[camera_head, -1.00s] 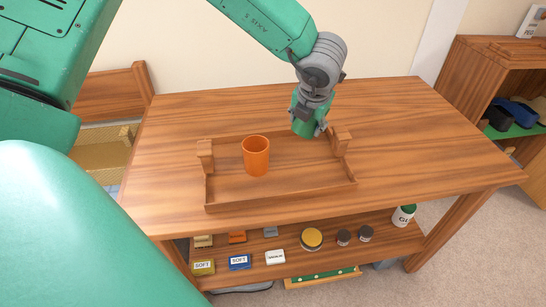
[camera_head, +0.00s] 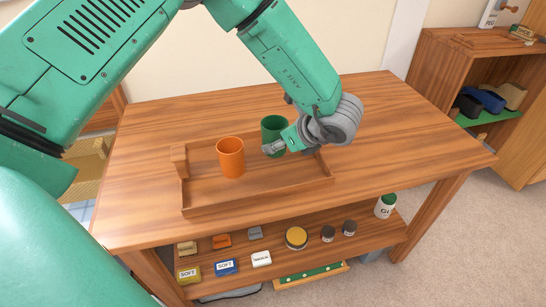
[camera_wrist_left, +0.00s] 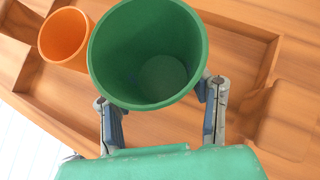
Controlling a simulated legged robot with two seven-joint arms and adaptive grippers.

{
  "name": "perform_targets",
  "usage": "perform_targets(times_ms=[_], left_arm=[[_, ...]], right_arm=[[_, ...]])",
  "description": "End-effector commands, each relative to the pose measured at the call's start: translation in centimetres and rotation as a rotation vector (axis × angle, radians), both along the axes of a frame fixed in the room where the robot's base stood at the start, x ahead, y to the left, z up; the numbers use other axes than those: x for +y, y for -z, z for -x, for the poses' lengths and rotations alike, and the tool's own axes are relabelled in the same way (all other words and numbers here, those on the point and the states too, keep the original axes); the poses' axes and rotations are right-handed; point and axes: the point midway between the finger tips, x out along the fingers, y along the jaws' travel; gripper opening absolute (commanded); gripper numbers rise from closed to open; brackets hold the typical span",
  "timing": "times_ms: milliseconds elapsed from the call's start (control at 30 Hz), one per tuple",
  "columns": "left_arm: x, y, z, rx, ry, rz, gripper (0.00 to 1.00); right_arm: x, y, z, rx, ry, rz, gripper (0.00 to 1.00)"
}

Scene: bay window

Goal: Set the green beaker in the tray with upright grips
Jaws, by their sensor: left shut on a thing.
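The green beaker (camera_head: 272,130) is upright at the back of the wooden tray (camera_head: 262,198), behind and right of the orange beaker (camera_head: 231,158). My left gripper (camera_head: 273,148) is shut on it, reaching from the right. In the left wrist view the open top of the green beaker (camera_wrist_left: 150,55) faces me between the two fingers (camera_wrist_left: 162,108), and the tray floor shows around it. I cannot tell whether its base touches the tray. The tray's left upright grip (camera_head: 180,161) shows; my gripper hides the right one in the head view. My right gripper is not in view.
The orange beaker stands inside the tray, close to the green one. The table (camera_head: 400,130) is clear to the right. A lower shelf (camera_head: 345,252) holds boxes, jars and a white bottle (camera_head: 385,206). A bookcase (camera_head: 440,75) stands at the right.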

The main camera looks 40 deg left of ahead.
Motion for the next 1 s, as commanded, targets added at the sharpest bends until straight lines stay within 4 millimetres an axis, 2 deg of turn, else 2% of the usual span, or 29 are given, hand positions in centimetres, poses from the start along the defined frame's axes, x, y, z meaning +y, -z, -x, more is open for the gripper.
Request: perform_targets(times_ms=[167,400,433,467,600,633,667,1000], left_arm=[[0.1,1.4,0.0,-0.001,0.001,0.0,0.13],[0.1,4.6,0.0,0.001,0.002,0.001,0.13],[0.1,4.6,0.0,0.0,0.001,0.001,0.14],[0.1,4.7,0.0,-0.001,0.002,0.001,0.08],[0.1,4.6,0.0,0.0,0.002,0.002,0.08],[0.1,4.6,0.0,0.0,0.002,0.002,0.56],[0.1,4.6,0.0,0.0,0.001,0.002,0.67],[0.0,4.4,0.0,0.0,0.002,0.002,0.67]], right_arm=[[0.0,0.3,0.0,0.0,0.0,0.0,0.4],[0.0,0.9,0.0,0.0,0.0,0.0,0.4],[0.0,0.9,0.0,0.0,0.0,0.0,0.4],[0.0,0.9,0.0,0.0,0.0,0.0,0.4],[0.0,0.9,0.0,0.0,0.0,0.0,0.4],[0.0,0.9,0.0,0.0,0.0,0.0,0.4],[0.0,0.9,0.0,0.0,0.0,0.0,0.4],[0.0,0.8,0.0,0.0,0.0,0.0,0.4]])
